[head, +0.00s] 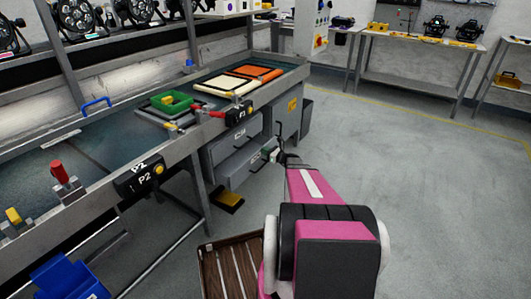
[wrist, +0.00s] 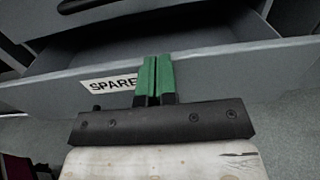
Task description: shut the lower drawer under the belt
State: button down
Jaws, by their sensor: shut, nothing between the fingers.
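The lower drawer (head: 234,172) is a grey drawer under the belt, and it stands pulled out. In the wrist view its front panel (wrist: 215,75) carries a white SPARE label (wrist: 108,83), and part of its inside shows behind the top edge. My gripper (head: 272,154) is at the front of this drawer. In the wrist view my gripper (wrist: 154,80) has its green fingers together with nothing between them. The fingertips overlap the front panel just right of the label; whether they touch it I cannot tell.
The upper drawer (head: 236,136) sits above the lower one. The belt (head: 110,145) runs over them with a green bin (head: 172,103) on it. A yellow-topped pedal (head: 230,198) lies on the floor nearby. A wooden slatted crate (head: 228,270) stands in front. Open floor (head: 400,170) lies right.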

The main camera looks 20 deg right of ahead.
jog(key=x, duration=0.7)
jog(key=shift+w, duration=0.15)
jog(key=s+d+n, duration=0.5)
jog(key=s+n, duration=0.4)
jog(key=s, duration=0.5)
jog(key=w+a+n, duration=0.6)
jog(key=a, duration=0.1)
jog(key=w+a+n, duration=0.3)
jog(key=shift+w+a+f, duration=0.1)
jog(key=shift+w+a, duration=0.1)
jog(key=shift+a, duration=0.2)
dwell(0.4)
jog(key=shift+x, duration=1.85)
